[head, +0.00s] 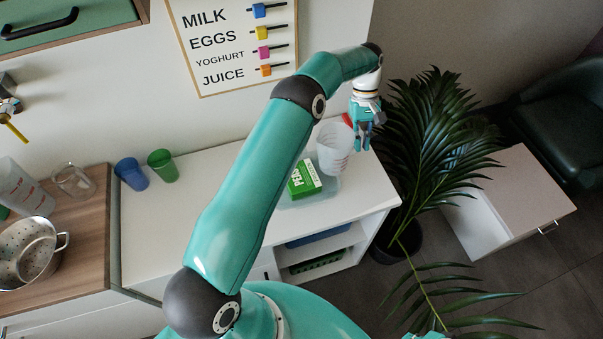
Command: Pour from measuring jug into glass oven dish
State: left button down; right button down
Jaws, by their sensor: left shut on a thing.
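My left gripper (365,125) is shut on the measuring jug (335,150), a translucent whitish vessel with a red part near the gripper. The jug is to the left of the gripper, near the right end of the white counter. It appears tilted only slightly, and I cannot see its contents. The glass oven dish (326,186) is a pale clear shape on the counter, just below the jug in the picture. A green box of peas (304,179) overlaps the dish; I cannot tell whether it lies inside. My right gripper is not in view.
A blue cup (131,174) and a green cup (163,165) stand at the counter's left. A metal colander (28,252), a clear jug (74,180) and a translucent container (22,188) with red marks are on the wooden top. A plant (425,140) stands right of the counter.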

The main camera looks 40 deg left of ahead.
aim_at(365, 130)
pick_arm(q)
jog(key=shift+r, duration=0.2)
jog(key=shift+r, duration=1.9)
